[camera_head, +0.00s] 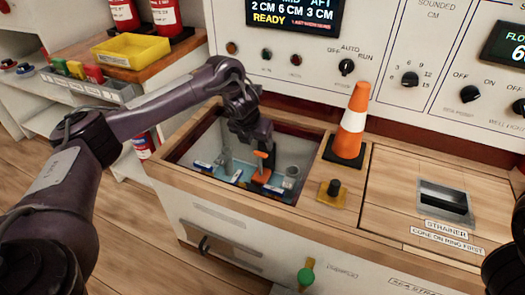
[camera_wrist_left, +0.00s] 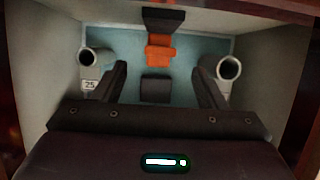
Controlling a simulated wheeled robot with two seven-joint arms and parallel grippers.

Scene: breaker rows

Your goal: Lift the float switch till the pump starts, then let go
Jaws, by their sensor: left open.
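The orange float switch (camera_head: 261,175) sits low inside the open well (camera_head: 300,140) in the wooden counter. In the left wrist view its orange part (camera_wrist_left: 160,52) shows beyond the fingers, with a dark block nearer to me. My left gripper (camera_head: 257,150) reaches down into the well above the float. Its two dark fingers (camera_wrist_left: 160,88) are apart in the left wrist view with nothing held between them. The display (camera_head: 290,18) above reads READY in yellow. My right gripper does not show.
Two pipe ends (camera_wrist_left: 230,68) stand at the sides of the well. An orange and white cone (camera_head: 350,122) stands right of the well, behind a black knob on a yellow plate (camera_head: 332,192). The strainer hatch (camera_head: 400,190) is at right. A yellow bin (camera_head: 130,48) is at left.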

